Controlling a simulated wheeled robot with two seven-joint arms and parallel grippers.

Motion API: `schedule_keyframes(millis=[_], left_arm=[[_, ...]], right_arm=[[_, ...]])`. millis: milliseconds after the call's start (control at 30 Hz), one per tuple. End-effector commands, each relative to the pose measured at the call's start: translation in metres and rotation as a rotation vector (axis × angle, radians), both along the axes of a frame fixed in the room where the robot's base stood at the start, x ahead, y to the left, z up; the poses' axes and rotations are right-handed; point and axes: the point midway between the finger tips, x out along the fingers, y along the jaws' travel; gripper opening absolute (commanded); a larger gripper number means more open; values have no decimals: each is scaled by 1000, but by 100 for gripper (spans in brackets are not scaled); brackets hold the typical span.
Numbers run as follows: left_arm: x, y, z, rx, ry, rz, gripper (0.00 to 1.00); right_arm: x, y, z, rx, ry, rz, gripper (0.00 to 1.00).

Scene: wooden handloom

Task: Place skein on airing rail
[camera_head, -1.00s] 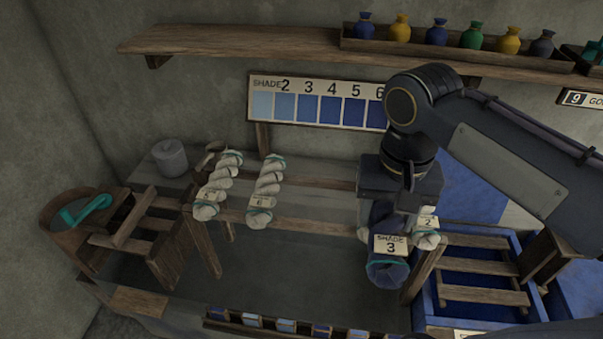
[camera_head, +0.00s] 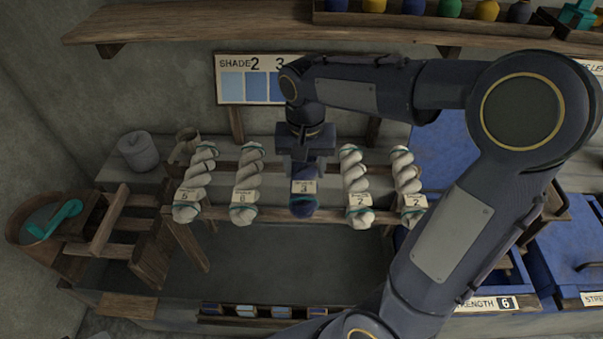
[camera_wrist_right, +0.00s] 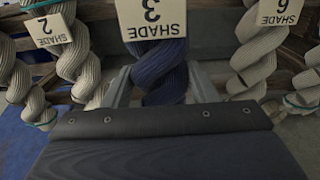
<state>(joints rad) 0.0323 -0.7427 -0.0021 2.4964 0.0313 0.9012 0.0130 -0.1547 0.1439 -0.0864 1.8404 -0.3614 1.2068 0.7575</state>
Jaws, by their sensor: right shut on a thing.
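The dark blue skein (camera_head: 303,205) has a teal tie and a "Shade 3" tag. My right gripper (camera_head: 304,168) is shut on it from above, and the same skein shows between the fingers in the right wrist view (camera_wrist_right: 158,72). The airing rail has two wooden bars; its front bar (camera_head: 275,215) shows between the hanging skeins. The blue skein is over the rail's middle, in the gap between white skeins. I cannot tell whether it touches the bars. The gripper hides its upper part. My left gripper is not in view.
White twisted skeins lie across the rail: two left of the gap (camera_head: 195,185) (camera_head: 247,183), two right (camera_head: 355,185) (camera_head: 407,183). The shade board (camera_head: 232,85) stands behind, partly hidden by my arm. A shelf (camera_head: 200,25) runs above. A blue vat (camera_head: 570,240) is at right.

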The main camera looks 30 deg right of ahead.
Motion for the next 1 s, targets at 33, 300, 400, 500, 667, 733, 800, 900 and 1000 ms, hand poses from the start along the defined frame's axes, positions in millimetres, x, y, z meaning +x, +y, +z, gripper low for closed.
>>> schedule_keyframes(millis=[33,300,400,500,667,733,800,900,1000], left_arm=[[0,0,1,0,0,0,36],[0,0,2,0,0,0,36],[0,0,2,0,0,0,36],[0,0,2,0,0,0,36],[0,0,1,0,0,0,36],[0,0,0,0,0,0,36],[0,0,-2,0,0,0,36],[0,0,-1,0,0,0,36],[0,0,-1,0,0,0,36]], right_arm=[[3,0,-3,0,1,0,26],[11,1,-32,-1,3,1,26],[11,1,-41,-1,1,1,26],[11,1,-43,0,-2,0,26],[11,1,-43,0,-2,0,26],[11,1,-45,0,-2,0,26],[11,2,-47,0,-2,0,26],[11,1,-46,0,-1,0,63],[11,2,-46,0,-1,0,74]])
